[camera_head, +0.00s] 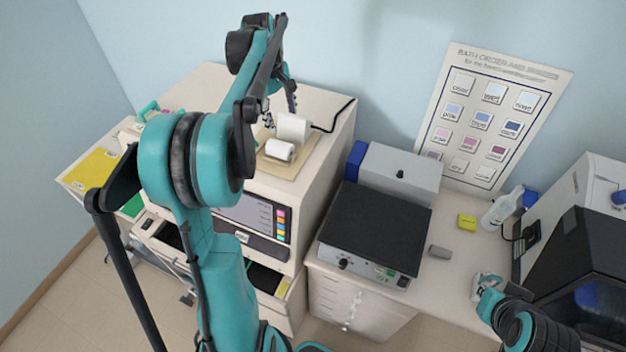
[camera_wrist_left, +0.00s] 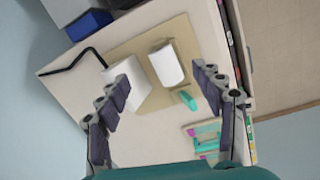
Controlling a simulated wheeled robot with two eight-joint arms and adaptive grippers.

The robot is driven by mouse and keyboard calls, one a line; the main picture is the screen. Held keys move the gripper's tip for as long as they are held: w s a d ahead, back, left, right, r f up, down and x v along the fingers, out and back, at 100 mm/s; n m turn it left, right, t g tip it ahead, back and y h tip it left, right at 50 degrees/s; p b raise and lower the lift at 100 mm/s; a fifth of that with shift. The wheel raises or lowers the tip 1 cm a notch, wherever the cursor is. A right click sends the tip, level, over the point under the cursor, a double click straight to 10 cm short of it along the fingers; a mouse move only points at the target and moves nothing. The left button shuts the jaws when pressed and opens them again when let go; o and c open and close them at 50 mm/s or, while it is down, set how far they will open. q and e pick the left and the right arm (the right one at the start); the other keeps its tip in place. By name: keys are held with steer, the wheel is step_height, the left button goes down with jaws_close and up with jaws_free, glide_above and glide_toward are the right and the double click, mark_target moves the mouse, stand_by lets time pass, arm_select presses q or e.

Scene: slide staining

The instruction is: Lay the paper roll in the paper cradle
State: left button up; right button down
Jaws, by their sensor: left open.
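A white paper roll (camera_head: 280,150) lies on a tan mat (camera_head: 290,170) on top of the beige cabinet. In the left wrist view the roll (camera_wrist_left: 167,63) lies beside a white block (camera_wrist_left: 132,75), at the far side of the gap between my fingers. My left gripper (camera_head: 280,110) is open and empty above the mat; its two fingers are spread wide in the wrist view (camera_wrist_left: 162,78). I cannot tell which part is the paper cradle. My right gripper (camera_head: 480,287) is low at the right, over the counter; its jaws are too small to read.
The white block (camera_head: 293,127) has a black cable behind it. A teal and magenta item (camera_wrist_left: 208,138) lies near the cabinet's edge. Below are a screen panel (camera_head: 240,210) and open dark compartments (camera_head: 265,278). A black-topped device (camera_head: 375,230) stands to the right.

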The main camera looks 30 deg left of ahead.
arm_select(q)
steer(key=s+d+r+m+t+y, duration=0.1)
steer(key=s+d+m, duration=0.3)
steer(key=d, duration=0.4)
steer(key=s+d+r+m+t, duration=0.15)
steer(key=s+d+m, duration=0.3)
steer(key=d, duration=0.45)
steer(key=s+d+f+m+t, duration=0.3)
steer(key=s+d+f+m, duration=0.4)
steer(key=s, duration=0.4)
steer(key=shift+d+f+m+t, duration=0.2)
steer(key=shift+d+m+t, duration=0.15)
steer(key=shift+d+m, duration=0.45)
steer(key=shift+d, duration=0.15)
